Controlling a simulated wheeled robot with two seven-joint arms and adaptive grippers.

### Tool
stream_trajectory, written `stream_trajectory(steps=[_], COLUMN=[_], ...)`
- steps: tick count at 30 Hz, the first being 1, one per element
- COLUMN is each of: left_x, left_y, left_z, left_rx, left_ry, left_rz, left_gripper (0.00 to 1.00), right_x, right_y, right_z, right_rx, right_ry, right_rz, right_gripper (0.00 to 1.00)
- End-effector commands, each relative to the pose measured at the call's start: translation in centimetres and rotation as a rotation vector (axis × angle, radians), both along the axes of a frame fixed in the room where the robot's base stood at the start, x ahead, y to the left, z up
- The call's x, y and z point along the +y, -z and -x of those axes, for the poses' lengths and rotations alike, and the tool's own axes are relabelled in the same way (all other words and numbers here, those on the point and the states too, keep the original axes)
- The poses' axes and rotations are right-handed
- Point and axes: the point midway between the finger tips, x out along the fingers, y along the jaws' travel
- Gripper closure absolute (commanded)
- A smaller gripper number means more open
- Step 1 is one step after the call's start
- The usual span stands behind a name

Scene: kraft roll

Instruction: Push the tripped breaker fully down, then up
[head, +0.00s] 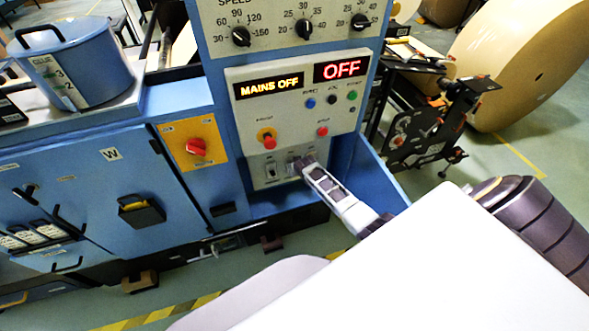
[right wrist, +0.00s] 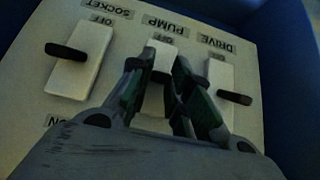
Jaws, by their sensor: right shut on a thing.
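The breaker panel shows upside down in the right wrist view, with three white breakers labelled SOCKET (right wrist: 82,62), PUMP (right wrist: 155,98) and DRIVE (right wrist: 218,75), each with OFF lettering at the picture's top end. Dark levers stick out from the SOCKET and DRIVE breakers. My right gripper (right wrist: 160,68) is shut at the middle, PUMP breaker; its fingers hide most of that lever. In the head view my right gripper (head: 303,163) reaches the breaker row from the right and covers part of it. The left breaker (head: 271,171) shows clear. My left gripper is out of view.
A blue side wall (head: 375,175) stands right of the panel. A red rotary switch (head: 196,147) sits at left.

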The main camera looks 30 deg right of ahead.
Motion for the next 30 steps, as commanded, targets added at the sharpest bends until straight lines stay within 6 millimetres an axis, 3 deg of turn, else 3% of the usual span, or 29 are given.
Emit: stream_trajectory(steps=[8, 9, 13, 30], left_x=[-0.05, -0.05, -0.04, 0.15], left_y=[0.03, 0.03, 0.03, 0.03], left_z=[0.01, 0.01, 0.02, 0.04], left_rx=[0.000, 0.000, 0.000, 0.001], left_ry=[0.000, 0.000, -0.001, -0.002], left_rz=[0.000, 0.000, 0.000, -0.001], left_gripper=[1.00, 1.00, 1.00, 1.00], right_x=[-0.02, -0.02, -0.03, 0.04], right_y=[-0.14, -0.14, -0.12, -0.35], right_z=[-0.14, -0.14, -0.11, 0.15], right_rx=[-0.003, -0.003, -0.002, -0.002], right_ry=[0.000, 0.000, 0.000, 0.000], right_rz=[0.001, 0.001, 0.000, 0.000], right_gripper=[1.00, 0.77, 0.60, 0.59])
